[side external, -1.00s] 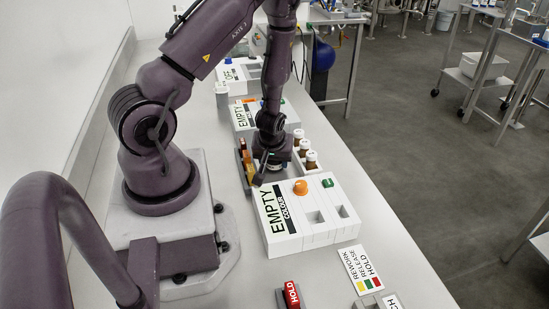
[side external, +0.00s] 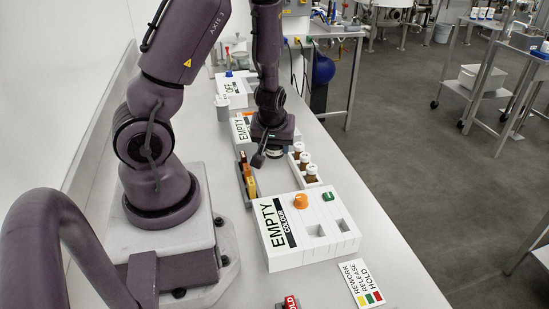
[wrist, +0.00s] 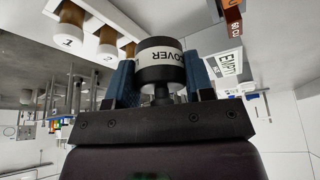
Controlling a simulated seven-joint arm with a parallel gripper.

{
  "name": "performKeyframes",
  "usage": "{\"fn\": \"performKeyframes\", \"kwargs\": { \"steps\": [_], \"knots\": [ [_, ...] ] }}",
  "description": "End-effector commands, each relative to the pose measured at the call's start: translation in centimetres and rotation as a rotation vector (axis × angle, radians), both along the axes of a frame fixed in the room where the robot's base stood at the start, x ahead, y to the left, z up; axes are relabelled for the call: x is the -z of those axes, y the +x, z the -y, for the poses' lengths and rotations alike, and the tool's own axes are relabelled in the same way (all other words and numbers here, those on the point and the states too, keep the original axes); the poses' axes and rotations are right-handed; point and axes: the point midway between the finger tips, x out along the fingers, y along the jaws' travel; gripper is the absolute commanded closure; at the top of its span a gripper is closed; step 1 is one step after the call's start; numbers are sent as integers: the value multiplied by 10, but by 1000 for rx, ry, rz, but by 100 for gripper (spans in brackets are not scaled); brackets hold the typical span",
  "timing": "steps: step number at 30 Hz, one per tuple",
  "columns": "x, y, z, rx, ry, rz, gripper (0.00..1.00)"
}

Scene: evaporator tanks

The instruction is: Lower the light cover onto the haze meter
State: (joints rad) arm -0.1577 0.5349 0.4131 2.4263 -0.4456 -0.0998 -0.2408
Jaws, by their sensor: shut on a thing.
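The light cover (wrist: 160,62) is a black cylinder with a white band reading COVER. My gripper (wrist: 158,80) is shut on it, with blue fingers on both sides in the wrist view. In the side view my gripper (side external: 272,146) points down, above the bench beside the bottle rack. A white instrument box (side external: 241,129) marked EMPTY stands just behind my gripper and is partly hidden by it. Its smaller label is unreadable, so I cannot confirm that it is the haze meter. The cover is apart from this box.
A white COLOUR box (side external: 283,250) with an orange knob stands in front. Brown bottles with white caps (side external: 305,160) stand right of my gripper, and a dark rack (side external: 247,190) with coloured blocks stands left. An OFF box (side external: 236,101) stands farther back.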

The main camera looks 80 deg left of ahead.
Motion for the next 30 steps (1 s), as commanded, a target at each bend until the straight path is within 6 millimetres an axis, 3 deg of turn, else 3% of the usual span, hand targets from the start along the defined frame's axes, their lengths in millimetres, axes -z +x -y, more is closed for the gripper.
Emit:
{"fn": "performKeyframes", "kwargs": {
  "steps": [4, 7, 18, 21, 26, 30],
  "knots": [
    [-9, -5, -4, -19, -2, -3, 75],
    [-9, -9, -19, -60, 4, -4, 75],
    [-21, 31, -135, -107, 28, 24, 75],
    [-28, 44, -154, -77, 24, 24, 75],
    [-38, 62, -160, -15, 12, 18, 75],
    [-37, 60, -157, 2, -4, 1, 75]
  ]
}}
